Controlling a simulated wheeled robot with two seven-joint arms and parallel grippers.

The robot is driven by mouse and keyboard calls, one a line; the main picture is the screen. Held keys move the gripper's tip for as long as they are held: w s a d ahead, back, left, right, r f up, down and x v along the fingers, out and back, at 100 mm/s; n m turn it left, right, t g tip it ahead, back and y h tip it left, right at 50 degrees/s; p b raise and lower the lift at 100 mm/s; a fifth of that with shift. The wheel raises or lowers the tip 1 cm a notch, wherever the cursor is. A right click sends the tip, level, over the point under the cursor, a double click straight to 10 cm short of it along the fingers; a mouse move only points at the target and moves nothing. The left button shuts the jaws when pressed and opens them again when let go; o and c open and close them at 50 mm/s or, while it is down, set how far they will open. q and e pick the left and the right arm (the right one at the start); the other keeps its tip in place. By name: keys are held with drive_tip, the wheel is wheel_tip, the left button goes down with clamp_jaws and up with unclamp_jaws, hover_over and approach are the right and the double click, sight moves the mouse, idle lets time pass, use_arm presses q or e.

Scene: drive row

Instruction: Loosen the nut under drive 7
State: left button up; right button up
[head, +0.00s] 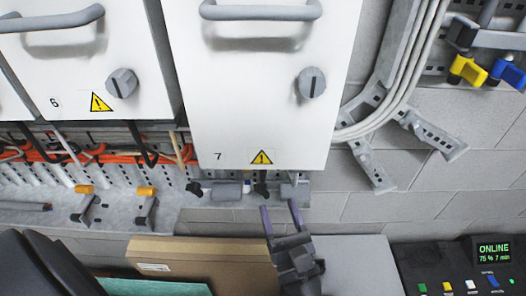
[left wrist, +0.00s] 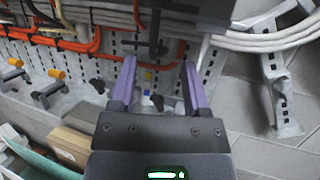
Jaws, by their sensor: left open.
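Drive 7 (head: 255,85) is a white cabinet marked 7, with a yellow warning sign and a grey knob. Under its lower edge are two dark wing-shaped nuts, one at left (head: 194,188) and one further right (head: 261,189). Grey blocks sit beside them. My left gripper (head: 280,206) is open, fingers pointing up, just below the right-hand nut. In the left wrist view, my gripper's purple fingers (left wrist: 158,65) stand apart with nothing held; a dark nut (left wrist: 157,102) shows beyond, between them. The other dark nut (left wrist: 97,85) lies left of the fingers. My right gripper is not in view.
Drive 6 (head: 75,75) hangs at left. Orange cables (head: 60,155) run under it, above clamps with yellow ends (head: 146,191). A cardboard box (head: 205,262) stands below. A metal bracket (head: 372,165) and grey cables are at right. A console (head: 460,268) reads ONLINE.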

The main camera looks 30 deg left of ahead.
use_arm(q)
drive_tip(key=shift+y, duration=0.6)
drive_tip(key=w+a+r, duration=0.1)
drive_tip(key=a+r, duration=0.1)
drive_tip(key=w+a+r+p, duration=0.1)
drive_tip(key=w+a+r, duration=0.2)
drive_tip(key=a+r, duration=0.1)
drive_tip(key=shift+w+p, duration=0.25)
drive_tip(key=shift+p, duration=0.1)
drive_tip(key=shift+w+a, duration=0.35)
drive_tip(key=shift+a, duration=0.1)
clamp_jaws()
